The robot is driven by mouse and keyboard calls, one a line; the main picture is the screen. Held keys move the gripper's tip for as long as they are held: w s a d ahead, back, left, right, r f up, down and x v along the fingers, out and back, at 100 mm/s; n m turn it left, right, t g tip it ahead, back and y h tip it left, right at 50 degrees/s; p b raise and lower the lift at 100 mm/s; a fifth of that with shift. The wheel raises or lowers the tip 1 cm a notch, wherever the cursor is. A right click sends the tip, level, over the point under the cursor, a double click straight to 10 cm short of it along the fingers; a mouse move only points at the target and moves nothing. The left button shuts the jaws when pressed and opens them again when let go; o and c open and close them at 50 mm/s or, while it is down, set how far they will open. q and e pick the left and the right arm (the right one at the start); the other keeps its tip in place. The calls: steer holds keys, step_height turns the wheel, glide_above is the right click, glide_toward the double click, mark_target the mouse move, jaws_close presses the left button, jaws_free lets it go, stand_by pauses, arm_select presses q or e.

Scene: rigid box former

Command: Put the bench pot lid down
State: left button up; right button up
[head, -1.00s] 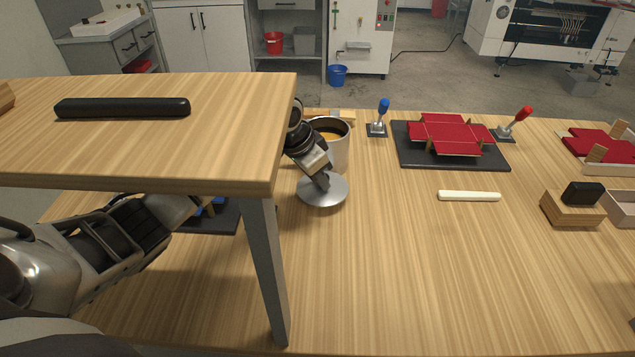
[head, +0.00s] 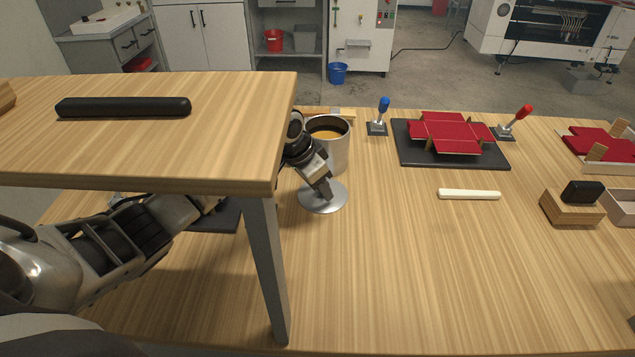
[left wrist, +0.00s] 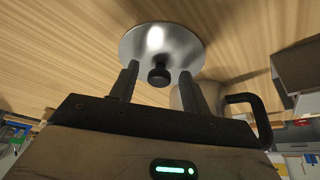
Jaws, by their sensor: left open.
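The pot lid (head: 312,203) is a round silver disc that appears to lie flat on the bench, just in front of the pot (head: 338,158). The pot is a metal cylinder with orange-brown contents and no lid on it. In the left wrist view the lid (left wrist: 160,38) shows its black knob (left wrist: 158,76) between the line of my two fingers. My left gripper (head: 325,190) is open at the knob, with a gap on both sides of it (left wrist: 158,80). The pot's black handle shows in the left wrist view. My right gripper is not in view.
A raised wooden shelf (head: 150,150) covers part of my left arm, and its grey leg (head: 268,270) stands left of the lid. A cream bar (head: 469,194) and a dark base with red card (head: 450,133) lie to the right. The front bench is clear.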

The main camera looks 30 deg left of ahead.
arm_select(q)
steer(key=v, duration=0.7)
steer(key=shift+r, duration=0.3)
